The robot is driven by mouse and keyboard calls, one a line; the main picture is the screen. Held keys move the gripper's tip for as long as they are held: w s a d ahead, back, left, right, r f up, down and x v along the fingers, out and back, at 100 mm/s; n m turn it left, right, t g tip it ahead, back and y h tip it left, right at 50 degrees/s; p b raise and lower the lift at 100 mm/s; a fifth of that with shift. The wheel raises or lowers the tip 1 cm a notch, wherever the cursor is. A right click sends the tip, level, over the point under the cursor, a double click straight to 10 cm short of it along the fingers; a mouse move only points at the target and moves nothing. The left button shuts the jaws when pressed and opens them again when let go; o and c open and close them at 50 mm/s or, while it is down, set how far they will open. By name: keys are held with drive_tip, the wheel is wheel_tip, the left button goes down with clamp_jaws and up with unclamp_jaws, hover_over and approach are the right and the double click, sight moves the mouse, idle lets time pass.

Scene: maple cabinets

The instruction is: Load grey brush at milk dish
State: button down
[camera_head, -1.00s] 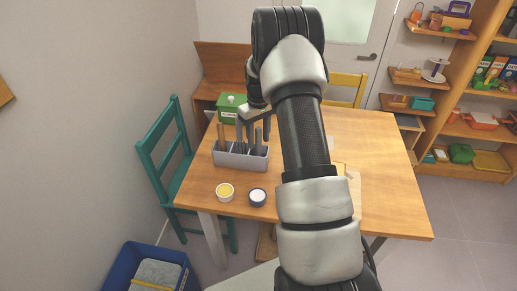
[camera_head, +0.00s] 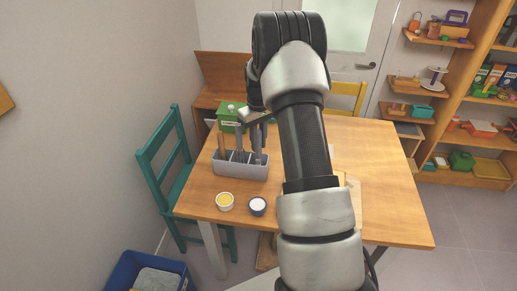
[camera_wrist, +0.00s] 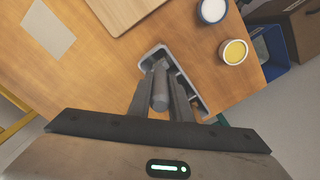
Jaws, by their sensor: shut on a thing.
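My gripper (camera_head: 258,119) is over the right end of the grey holder (camera_head: 240,171), partly hidden by my arm. It is shut on the grey brush (camera_head: 262,138). In the wrist view the grey brush's handle (camera_wrist: 160,88) stands between the fingers (camera_wrist: 160,102); its lower end is hidden, so I cannot tell whether it is clear of the holder. The milk dish (camera_head: 257,206), a small round dish with white contents, stands on the table in front of the holder. It also shows at the top of the wrist view (camera_wrist: 212,10).
A yellow-filled dish (camera_head: 225,202) stands left of the milk dish. Other upright tools (camera_head: 222,145) stand in the holder. A green box (camera_head: 231,113) is behind it. A wooden board (camera_wrist: 125,8) lies on the table (camera_head: 385,190). A teal chair (camera_head: 165,165) is at the left.

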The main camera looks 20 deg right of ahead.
drive_tip(key=r, duration=0.2)
drive_tip(key=r+p, duration=0.1)
drive_tip(key=r, duration=0.2)
drive_tip(key=s+r, duration=0.1)
drive_tip(key=r, duration=0.1)
drive_tip(key=shift+a+r+p, duration=0.15)
drive_tip(key=shift+a+p, duration=0.25)
drive_tip(key=s+a+g+p, duration=0.4)
drive_tip(key=s+a+p, duration=0.2)
drive_tip(key=s+p, duration=0.3)
wheel_tip(320, 180, down, 7)
drive_tip(key=b, duration=0.3)
drive_tip(key=shift+s+b, duration=0.2)
drive_tip(key=shift+b, duration=0.2)
drive_tip(key=shift+f+b, duration=0.5)
drive_tip(key=shift+f, duration=0.2)
idle(0.8)
drive_tip(key=shift+r, duration=0.1)
wheel_tip(320, 180, up, 7)
drive_tip(key=p, duration=0.3)
drive_tip(key=shift+p, duration=0.4)
idle(0.4)
